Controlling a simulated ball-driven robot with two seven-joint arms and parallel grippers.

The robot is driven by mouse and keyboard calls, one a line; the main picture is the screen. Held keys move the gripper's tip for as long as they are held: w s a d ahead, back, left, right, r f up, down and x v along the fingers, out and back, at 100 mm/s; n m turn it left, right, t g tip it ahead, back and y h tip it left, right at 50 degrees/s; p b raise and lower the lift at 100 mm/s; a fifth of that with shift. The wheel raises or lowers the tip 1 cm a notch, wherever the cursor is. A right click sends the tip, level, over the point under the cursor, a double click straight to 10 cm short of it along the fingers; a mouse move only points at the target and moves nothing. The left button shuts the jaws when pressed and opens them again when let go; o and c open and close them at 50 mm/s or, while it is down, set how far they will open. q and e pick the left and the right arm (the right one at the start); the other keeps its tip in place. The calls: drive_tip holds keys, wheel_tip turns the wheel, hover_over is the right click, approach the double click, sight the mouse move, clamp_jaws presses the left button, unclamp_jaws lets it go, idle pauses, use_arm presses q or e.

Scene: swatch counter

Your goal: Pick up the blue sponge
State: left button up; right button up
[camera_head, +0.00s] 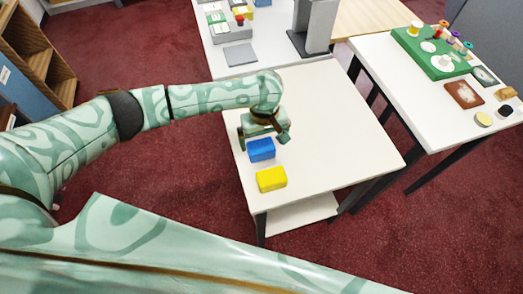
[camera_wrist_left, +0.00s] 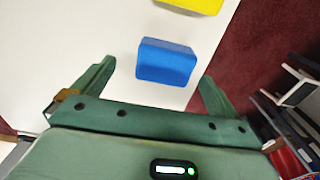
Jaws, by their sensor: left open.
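The blue sponge (camera_head: 261,150) lies on the white table (camera_head: 340,140), near its left edge. In the left wrist view the blue sponge (camera_wrist_left: 167,62) sits ahead of the fingers, roughly midway between their tips. My left gripper (camera_head: 264,136) is at the far side of the sponge in the head view, its two fingers spread apart. In the left wrist view the gripper (camera_wrist_left: 156,76) is open with nothing between its fingers. I cannot tell its exact height above the table. My right gripper is not in view.
A yellow sponge (camera_head: 271,179) lies just in front of the blue one. A grey stand (camera_head: 316,25) and a grey pad (camera_head: 241,55) are on the counter behind. A side table at right holds a green board (camera_head: 432,52) with spools. The right half of the white table is clear.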

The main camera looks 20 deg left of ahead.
sight(261, 145)
use_arm(q)
drive_tip(key=f+b, duration=0.2)
drive_tip(key=f, duration=0.1)
drive_tip(key=f+b, duration=0.1)
drive_tip(key=f, duration=0.1)
drive_tip(key=shift+s+a+f, duration=0.1)
drive_tip(key=shift+a+f, duration=0.1)
drive_tip(key=shift+a, duration=0.2)
drive_tip(key=shift+r, duration=0.2)
drive_tip(key=shift+c, duration=0.4)
drive_tip(key=c, duration=1)
drive_tip(key=shift+r, duration=0.1)
drive_tip(key=shift+r, duration=0.25)
wheel_tip(261, 145, up, 3)
drive_tip(key=shift+f+p, duration=0.1)
drive_tip(key=shift+p, duration=1.15)
drive_tip(key=shift+w+d+r, duration=1.4)
drive_tip(key=shift+w+r, duration=0.2)
drive_tip(key=shift+w, duration=0.25)
drive_tip(key=shift+w+d+r, duration=1.45)
drive_tip(key=shift+w+r, duration=0.1)
drive_tip(key=shift+w, duration=0.3)
drive_tip(key=shift+w+d+r, duration=1.4)
drive_tip(key=shift+w+r, duration=0.2)
drive_tip(key=shift+w, duration=0.25)
